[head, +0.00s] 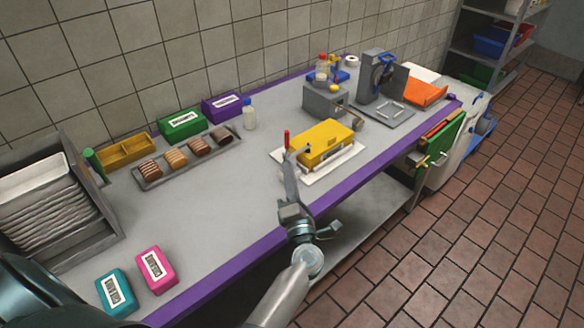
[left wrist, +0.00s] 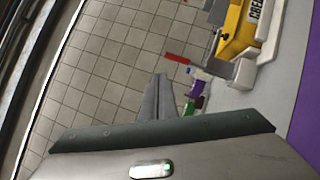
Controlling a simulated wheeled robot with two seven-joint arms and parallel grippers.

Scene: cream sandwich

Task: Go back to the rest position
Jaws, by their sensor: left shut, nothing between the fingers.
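My left gripper (head: 290,168) is shut and empty. It is raised in front of the yellow cream machine (head: 322,143), and in the head view its fingers overlap the left end of that machine. In the left wrist view the closed fingers (left wrist: 158,82) show at the middle, with nothing between them. The yellow machine with its cream label (left wrist: 240,30) and a red handle (left wrist: 178,59) lie beyond them at the upper right. The red handle also shows in the head view (head: 287,138), just behind the fingertips. My right gripper is not in view.
The grey counter (head: 235,200) with a purple edge is largely clear at its middle. Pink (head: 155,268) and teal (head: 115,290) boxes stand at the front left. A biscuit tray (head: 188,157) lies at the back. A slicer-like machine (head: 380,80) stands far right.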

